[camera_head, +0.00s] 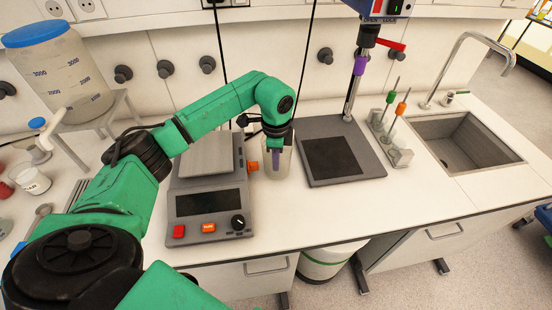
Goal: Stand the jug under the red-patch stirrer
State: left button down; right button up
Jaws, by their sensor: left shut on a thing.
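A clear jug (284,168) is between the balance and the stirrer's base plate, near the plate's left edge. My left gripper (275,158) is shut on the jug from above and partly hides it. I cannot tell whether the jug's bottom touches the bench. The stirrer (368,32) stands at the back right of the jug, with a blue head cut off by the top edge, a red lever and a purple collar on its shaft. Its grey base plate (374,168) has a bare dark square pad (332,157). My right gripper is out of view.
A balance (210,204) stands just left of the jug. A rack (400,157) with green and orange-topped rods is right of the plate, before a sink (460,145). A large blue-lidded container (62,75) stands at left. The bench front (310,222) is clear.

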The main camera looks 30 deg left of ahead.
pick_arm(q)
jog(key=shift+w+f, duration=0.1)
jog(key=shift+f, duration=0.25)
jog(key=shift+f, duration=0.15)
jog(key=c, duration=1)
grip_release()
